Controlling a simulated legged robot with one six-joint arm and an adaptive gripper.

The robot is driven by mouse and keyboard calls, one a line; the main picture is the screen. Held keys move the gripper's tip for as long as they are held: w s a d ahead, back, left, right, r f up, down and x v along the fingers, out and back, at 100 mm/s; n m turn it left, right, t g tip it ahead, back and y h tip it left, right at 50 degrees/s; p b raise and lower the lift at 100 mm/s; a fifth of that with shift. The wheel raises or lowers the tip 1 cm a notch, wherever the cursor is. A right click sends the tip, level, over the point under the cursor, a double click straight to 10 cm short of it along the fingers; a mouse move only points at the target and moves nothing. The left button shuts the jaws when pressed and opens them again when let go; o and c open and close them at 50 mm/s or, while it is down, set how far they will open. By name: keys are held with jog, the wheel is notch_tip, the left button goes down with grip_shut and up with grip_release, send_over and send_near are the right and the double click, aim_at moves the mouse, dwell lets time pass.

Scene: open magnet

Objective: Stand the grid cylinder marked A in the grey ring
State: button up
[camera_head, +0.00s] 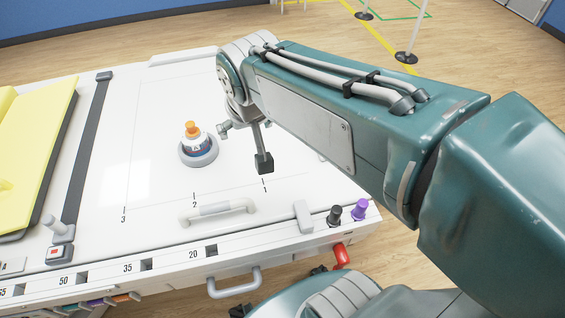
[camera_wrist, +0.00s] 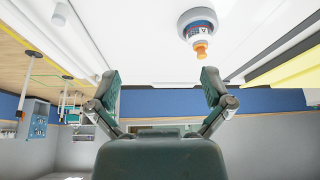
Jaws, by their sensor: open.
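The grid cylinder (camera_head: 196,143), blue and white with an orange knob on top, stands in the grey ring (camera_head: 201,161) on the white table. It looks upright or nearly so. In the wrist view the cylinder (camera_wrist: 199,28) and the ring (camera_wrist: 185,20) show at the top, with a letter that looks like A on the label. The ring hides the cylinder's base. My gripper (camera_wrist: 160,80) is open and empty, its two fingers spread wide. In the head view my gripper (camera_head: 263,162) is to the right of the cylinder, apart from it; one finger shows clearly.
A white handle (camera_head: 217,210) sits in front of the ring. A dark rail (camera_head: 82,150) and a yellow pad (camera_head: 35,150) lie to the left. Black and purple knobs (camera_head: 360,208) stand at the front right edge. The white surface around the ring is mostly clear.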

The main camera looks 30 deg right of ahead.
jog(key=s+d+f, duration=0.1)
jog(key=s+d, duration=0.1)
jog(key=s, duration=0.8)
jog(key=shift+s+d+f+n+t, duration=0.3)
jog(key=shift+s+d+f+n, duration=0.05)
jog(key=shift+f+n, duration=0.05)
